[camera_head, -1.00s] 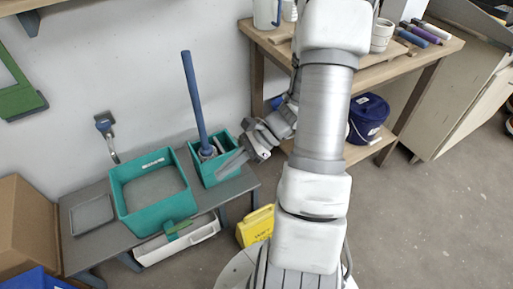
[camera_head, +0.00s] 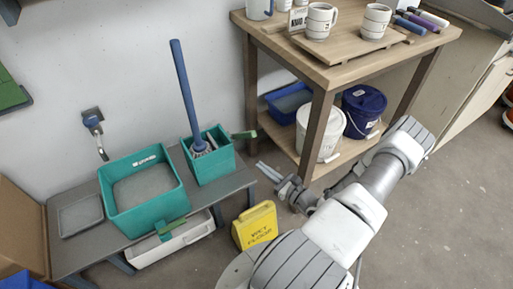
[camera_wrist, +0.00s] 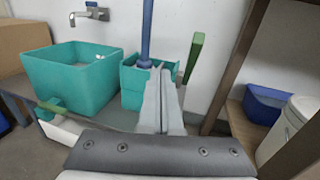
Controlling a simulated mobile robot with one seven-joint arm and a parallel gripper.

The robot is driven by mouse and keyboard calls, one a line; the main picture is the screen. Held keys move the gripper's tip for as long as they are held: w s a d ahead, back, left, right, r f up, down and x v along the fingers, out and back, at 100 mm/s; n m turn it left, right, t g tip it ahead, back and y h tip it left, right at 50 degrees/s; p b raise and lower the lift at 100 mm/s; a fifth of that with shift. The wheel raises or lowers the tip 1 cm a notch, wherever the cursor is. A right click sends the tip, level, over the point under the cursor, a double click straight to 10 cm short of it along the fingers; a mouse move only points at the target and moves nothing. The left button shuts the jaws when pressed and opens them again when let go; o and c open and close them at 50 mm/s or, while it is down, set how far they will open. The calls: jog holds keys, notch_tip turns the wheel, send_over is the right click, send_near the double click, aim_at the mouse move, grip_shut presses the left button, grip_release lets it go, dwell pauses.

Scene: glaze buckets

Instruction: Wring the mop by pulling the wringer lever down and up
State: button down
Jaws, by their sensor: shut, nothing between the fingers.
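The mop's blue handle (camera_head: 184,92) stands up, leaning slightly, from the teal wringer bucket (camera_head: 213,167) on the grey bench. The mop head (camera_head: 201,148) sits inside the bucket, partly hidden by its walls. The green wringer lever (camera_head: 244,134) sticks out at the bucket's right side. In the wrist view the lever (camera_wrist: 194,58) stands upright, right of the mop handle (camera_wrist: 146,32). My gripper (camera_head: 261,168) is shut and empty, to the right of the bucket and apart from the lever. In the wrist view its fingers (camera_wrist: 165,76) point toward the bucket (camera_wrist: 133,86), overlapping part of it.
A larger teal basin (camera_head: 147,193) with a green handle stands left on the bench (camera_head: 88,248). A yellow sign (camera_head: 256,226) stands on the floor below my gripper. A wooden table (camera_head: 342,71) with mugs, a white bucket (camera_head: 318,136) and a blue bucket (camera_head: 362,110) is at the right.

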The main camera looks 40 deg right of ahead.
jog(key=s+d+f+m+h, duration=0.1)
jog(key=d+f+m+h, duration=0.2)
jog(key=f+h, duration=0.2)
jog(key=b, duration=0.4)
send_near(242, 135)
jog(key=w+d, duration=0.1)
jog(key=shift+w+d+r, duration=0.1)
jog(key=shift+w+r, duration=0.3)
jog(key=shift+w, duration=0.25)
jog(key=shift+r, duration=0.15)
